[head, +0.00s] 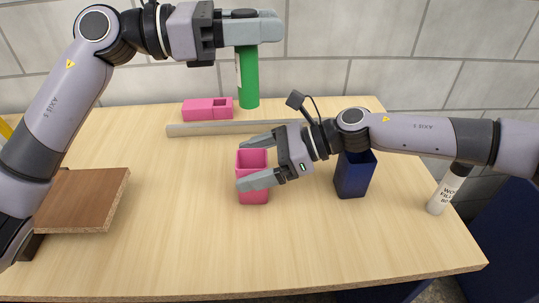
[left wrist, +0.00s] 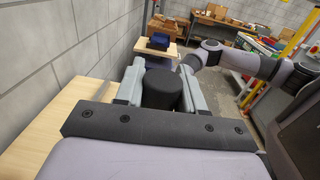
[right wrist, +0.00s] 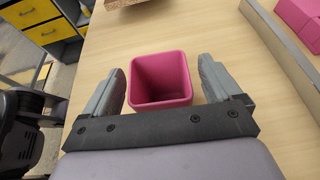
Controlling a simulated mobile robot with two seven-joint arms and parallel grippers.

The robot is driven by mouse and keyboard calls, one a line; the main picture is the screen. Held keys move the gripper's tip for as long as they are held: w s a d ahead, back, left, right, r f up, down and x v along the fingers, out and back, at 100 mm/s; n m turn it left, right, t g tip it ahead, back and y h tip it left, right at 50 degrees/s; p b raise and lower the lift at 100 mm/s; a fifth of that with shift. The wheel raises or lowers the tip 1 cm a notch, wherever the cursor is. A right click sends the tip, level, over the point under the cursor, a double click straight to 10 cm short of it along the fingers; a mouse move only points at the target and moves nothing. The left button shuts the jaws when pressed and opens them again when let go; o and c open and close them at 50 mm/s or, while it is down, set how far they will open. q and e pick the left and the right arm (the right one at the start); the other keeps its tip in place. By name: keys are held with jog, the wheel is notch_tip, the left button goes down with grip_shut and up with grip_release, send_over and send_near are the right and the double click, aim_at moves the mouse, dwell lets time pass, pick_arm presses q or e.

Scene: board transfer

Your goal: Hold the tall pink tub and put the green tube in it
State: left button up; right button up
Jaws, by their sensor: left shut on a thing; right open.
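The tall pink tub (head: 253,196) stands upright on the table, its open top facing up in the right wrist view (right wrist: 160,78). My right gripper (head: 244,164) is open, with one finger on each side of the tub near its rim. Contact with the walls is not clear. My left gripper (head: 262,28) is shut on the green tube (head: 249,78) near its top. The tube is upright at the back of the table, behind the tub; whether its foot touches the table is unclear. Its dark cap (left wrist: 160,88) shows between the fingers in the left wrist view.
A grey bar (head: 220,129) lies between tube and tub. A pink box (head: 207,108) lies at the back left. A dark blue tub (head: 353,181) stands right of the pink tub. A white tube (head: 440,200) is at the right; a brown board (head: 82,200) is at the left.

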jog(key=shift+a, duration=0.15)
jog(key=shift+c, duration=0.3)
jog(key=c, duration=1)
pick_arm(q)
notch_tip(320, 180, down, 13)
dwell(0.6)
jog(key=o, duration=1.2)
jog(key=a, duration=1.2)
jog(key=shift+s, duration=0.4)
